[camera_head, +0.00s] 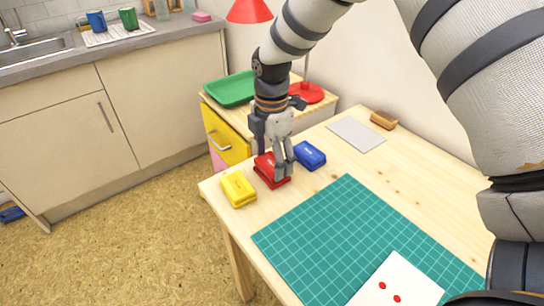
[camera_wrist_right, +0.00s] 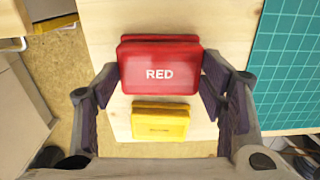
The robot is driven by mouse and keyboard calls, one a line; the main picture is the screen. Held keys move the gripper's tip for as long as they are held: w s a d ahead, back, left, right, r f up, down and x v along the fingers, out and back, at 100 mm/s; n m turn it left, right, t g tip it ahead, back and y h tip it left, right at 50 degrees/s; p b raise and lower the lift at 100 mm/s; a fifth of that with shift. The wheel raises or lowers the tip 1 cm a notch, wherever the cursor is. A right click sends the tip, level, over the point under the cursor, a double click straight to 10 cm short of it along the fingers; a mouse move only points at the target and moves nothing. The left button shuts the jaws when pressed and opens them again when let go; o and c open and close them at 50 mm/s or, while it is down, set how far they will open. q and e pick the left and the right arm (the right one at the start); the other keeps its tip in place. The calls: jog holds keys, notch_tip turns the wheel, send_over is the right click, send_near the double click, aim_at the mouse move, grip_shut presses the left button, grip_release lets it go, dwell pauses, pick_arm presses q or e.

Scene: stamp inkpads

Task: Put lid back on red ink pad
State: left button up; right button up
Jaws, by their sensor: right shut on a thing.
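The red ink pad (camera_head: 264,170) is at the table's far left corner, between the yellow and blue pads. My right gripper (camera_head: 282,170) points down over it, its fingers at the red pad's sides. In the right wrist view the red lid (camera_wrist_right: 160,75), marked "RED", lies between the two fingertips, and my right gripper is shut on it. A second red edge shows just behind the lid. The pad's inside is hidden, and I cannot tell whether the lid is fully seated or a little above its base. My left gripper is not in view.
A yellow ink pad (camera_head: 238,189) stands close to the left, a blue one (camera_head: 310,156) close to the right. A green cutting mat (camera_head: 340,230) bears a white sheet (camera_head: 420,277) with red marks. A grey sheet (camera_head: 356,134) and wooden block (camera_head: 383,120) lie farther back.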

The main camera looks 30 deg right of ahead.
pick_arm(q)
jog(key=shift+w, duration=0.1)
pick_arm(e)
jog(key=shift+f, duration=0.55)
dwell(1.4)
jog(key=o, duration=0.9)
jog(key=shift+o, duration=0.5)
jog(key=shift+o, duration=1)
jog(key=shift+r+p, duration=0.55)
jog(key=shift+r, duration=3)
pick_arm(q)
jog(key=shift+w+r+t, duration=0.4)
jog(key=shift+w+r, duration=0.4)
